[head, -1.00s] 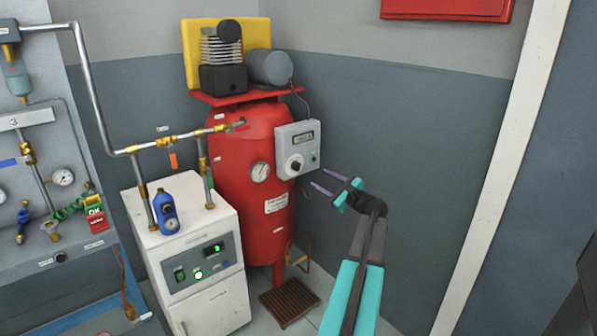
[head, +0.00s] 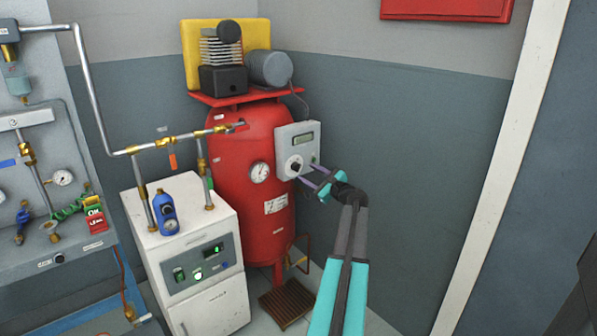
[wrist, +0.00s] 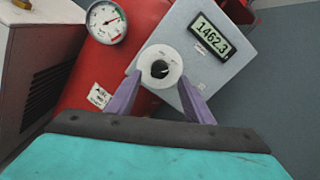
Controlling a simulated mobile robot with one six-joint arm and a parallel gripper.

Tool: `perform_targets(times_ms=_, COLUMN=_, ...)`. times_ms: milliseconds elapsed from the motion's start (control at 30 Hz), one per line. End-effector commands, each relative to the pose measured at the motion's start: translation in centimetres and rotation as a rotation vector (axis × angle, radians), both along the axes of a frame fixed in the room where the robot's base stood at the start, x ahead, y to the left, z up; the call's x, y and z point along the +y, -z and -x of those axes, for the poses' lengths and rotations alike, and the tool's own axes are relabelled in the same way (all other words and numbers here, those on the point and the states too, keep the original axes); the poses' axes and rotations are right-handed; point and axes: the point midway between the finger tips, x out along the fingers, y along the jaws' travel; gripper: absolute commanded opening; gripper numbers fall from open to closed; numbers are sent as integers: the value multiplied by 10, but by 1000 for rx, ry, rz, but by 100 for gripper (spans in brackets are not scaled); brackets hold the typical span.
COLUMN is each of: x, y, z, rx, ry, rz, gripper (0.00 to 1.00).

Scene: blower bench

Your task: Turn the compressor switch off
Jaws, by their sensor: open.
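The compressor switch is a black rotary knob (wrist: 159,69) on a round white dial, on the front of a grey control box (head: 286,138). The box is fixed to the right side of the red compressor tank (head: 232,160). The knob also shows in the head view (head: 296,167). My gripper (head: 307,174) is open in front of the box. In the wrist view its two purple fingers (wrist: 160,97) stand apart, to either side of the dial's lower part. The knob appears between and beyond them. I cannot tell whether a finger touches the dial. The display reads about 1462.3.
A round gauge (head: 260,172) sits on the tank, left of the box. A white cabinet (head: 205,250) with a blue bottle (head: 166,213) on top stands to the left. Pipes run above it. The wall right of the box is clear.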

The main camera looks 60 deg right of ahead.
Motion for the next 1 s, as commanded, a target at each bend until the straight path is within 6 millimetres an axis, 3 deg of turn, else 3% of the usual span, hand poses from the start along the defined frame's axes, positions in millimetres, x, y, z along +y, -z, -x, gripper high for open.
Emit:
perform_targets(times_ms=433, x=-17, y=0, z=-51, rx=0, ry=-1, rz=0, gripper=47)
perform_targets(times_ms=900, x=-19, y=0, z=-59, rx=0, ry=-1, rz=0, gripper=47)
perform_targets(times_ms=1000, x=-19, y=0, z=-59, rx=0, ry=-1, rz=0, gripper=34)
